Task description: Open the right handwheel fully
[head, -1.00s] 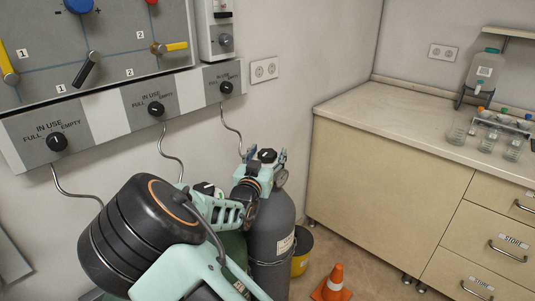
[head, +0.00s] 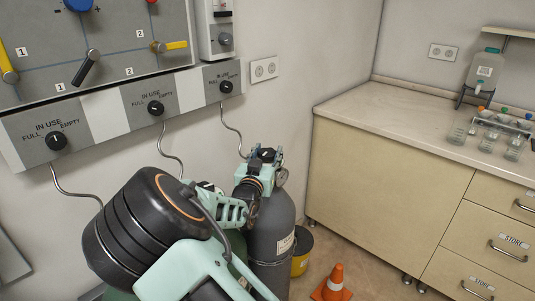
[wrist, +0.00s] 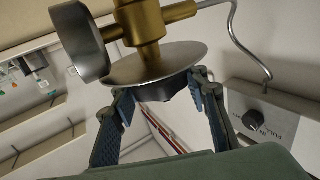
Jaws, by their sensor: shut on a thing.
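The right handwheel (head: 266,154) is a small dark knob on top of the grey gas cylinder (head: 270,225) in the head view. In the wrist view the dark handwheel (wrist: 165,91) sits against a silver disc (wrist: 158,66) on a brass valve body (wrist: 148,22). In the head view my gripper (head: 265,157) is at the cylinder top, partly hidden by my wrist. How far the wheel is turned cannot be read.
A round gauge (head: 281,176) is beside the cylinder valve. A wall panel with black knobs (head: 226,87) and hoses is above left. A yellow bucket (head: 301,252) and orange cone (head: 332,284) stand on the floor. A cabinet (head: 385,190) stands at right.

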